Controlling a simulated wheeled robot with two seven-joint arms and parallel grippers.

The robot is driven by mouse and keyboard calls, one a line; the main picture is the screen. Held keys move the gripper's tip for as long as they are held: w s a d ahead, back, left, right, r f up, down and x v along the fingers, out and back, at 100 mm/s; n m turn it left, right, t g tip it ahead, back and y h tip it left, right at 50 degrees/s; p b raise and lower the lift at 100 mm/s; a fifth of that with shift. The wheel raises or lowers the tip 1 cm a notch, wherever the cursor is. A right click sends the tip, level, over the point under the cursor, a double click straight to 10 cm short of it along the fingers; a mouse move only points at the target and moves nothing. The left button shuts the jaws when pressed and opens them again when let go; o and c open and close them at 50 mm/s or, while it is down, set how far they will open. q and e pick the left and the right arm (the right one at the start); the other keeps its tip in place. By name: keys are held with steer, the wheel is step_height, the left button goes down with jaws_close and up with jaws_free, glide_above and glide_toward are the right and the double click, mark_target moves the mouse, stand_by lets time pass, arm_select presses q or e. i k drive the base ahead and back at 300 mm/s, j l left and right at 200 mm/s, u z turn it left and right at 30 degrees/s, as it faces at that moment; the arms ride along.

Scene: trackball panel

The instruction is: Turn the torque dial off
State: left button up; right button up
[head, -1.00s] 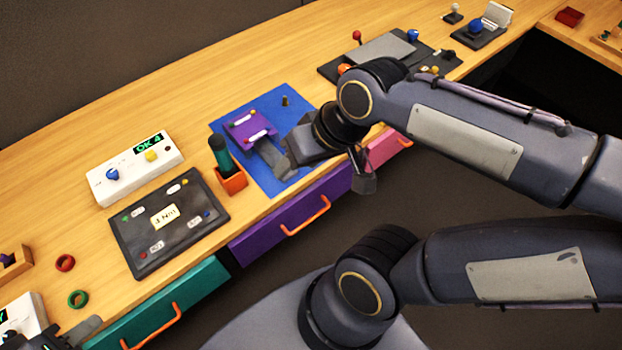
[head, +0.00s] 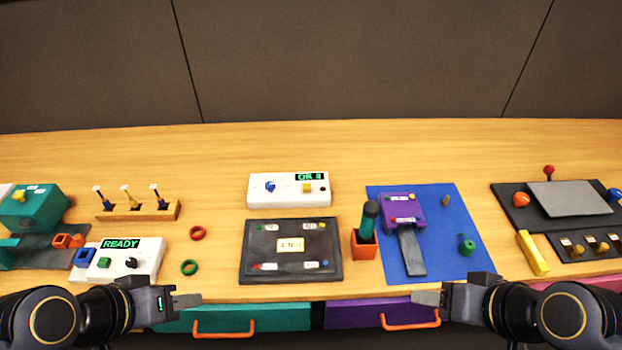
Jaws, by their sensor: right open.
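No dial carries a readable torque label. A white box (head: 290,197) with a green display, seemingly "OK 3", has a blue knob (head: 269,187) and a yellow button (head: 307,188). A second white box (head: 146,268) reading READY has a black knob (head: 131,263) and a green button. A dark panel (head: 291,279) in front of the first box holds a card that seems to give an Nm value. My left gripper (head: 198,299) is at the table's front edge, seen side-on, its jaw gap hidden. My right gripper (head: 415,298) is open and empty at the front edge, right of the panel.
A blue mat (head: 450,215) holds a purple fixture (head: 402,212). An orange holder (head: 363,250) with a dark green-handled tool stands beside it. Red (head: 198,233) and green (head: 189,267) rings lie left of the panel. Drawers with orange handles line the front. Wood behind the first box is clear.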

mark_target(270, 185)
steer(key=j+u, duration=0.15)
steer(key=j, duration=0.3)
steer(key=i+j+u, duration=0.2)
steer(key=j, duration=0.25)
steer(key=j+u, duration=0.15)
steer(key=j, duration=0.3)
